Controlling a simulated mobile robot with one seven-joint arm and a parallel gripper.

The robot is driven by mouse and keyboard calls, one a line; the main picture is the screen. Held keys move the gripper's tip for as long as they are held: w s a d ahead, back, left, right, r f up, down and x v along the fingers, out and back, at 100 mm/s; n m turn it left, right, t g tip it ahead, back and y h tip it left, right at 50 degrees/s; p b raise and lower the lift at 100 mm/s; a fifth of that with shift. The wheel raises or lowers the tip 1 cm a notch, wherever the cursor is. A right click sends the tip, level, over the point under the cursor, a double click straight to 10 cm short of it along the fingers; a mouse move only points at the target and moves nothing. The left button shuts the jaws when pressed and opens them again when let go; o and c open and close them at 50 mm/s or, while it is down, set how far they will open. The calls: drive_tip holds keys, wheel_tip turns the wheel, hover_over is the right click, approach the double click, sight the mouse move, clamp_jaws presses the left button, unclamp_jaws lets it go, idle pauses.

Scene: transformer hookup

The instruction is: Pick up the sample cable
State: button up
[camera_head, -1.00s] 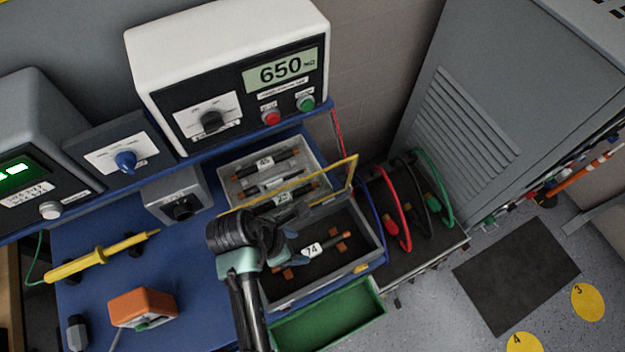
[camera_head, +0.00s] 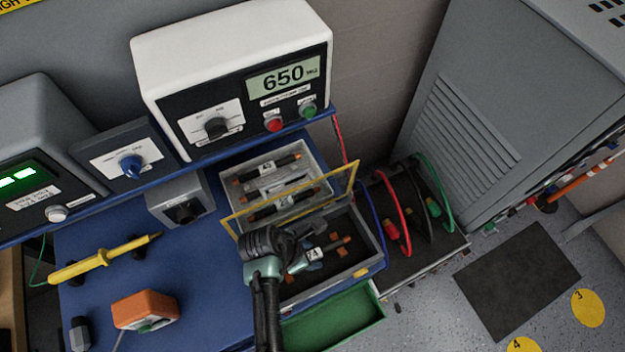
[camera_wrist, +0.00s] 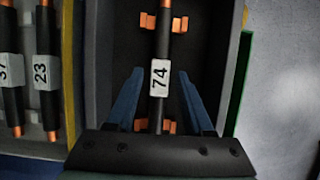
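The sample cable, a black rod with copper ends and a white label reading 74, lies in the dark compartment of the grey tray (camera_head: 372,266). In the wrist view the sample cable (camera_wrist: 159,100) runs upright between the two blue fingers, resting across orange clips (camera_wrist: 165,22). My gripper (camera_wrist: 159,98) is open, with one finger on each side of the cable near the label and a gap on both sides. In the head view my gripper (camera_head: 300,262) is over the tray, and my wrist hides part of the cable (camera_head: 330,246).
A neighbouring tray compartment holds several labelled cables (camera_head: 268,168), with labels 37 and 23 visible in the wrist view. A yellow-edged clear lid (camera_head: 352,188) stands between the compartments. A green drawer (camera_head: 335,318) is open in front. A yellow probe (camera_head: 100,262) and orange box (camera_head: 144,310) lie left.

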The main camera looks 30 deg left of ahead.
clamp_jaws()
drive_tip(key=shift+r, duration=0.15)
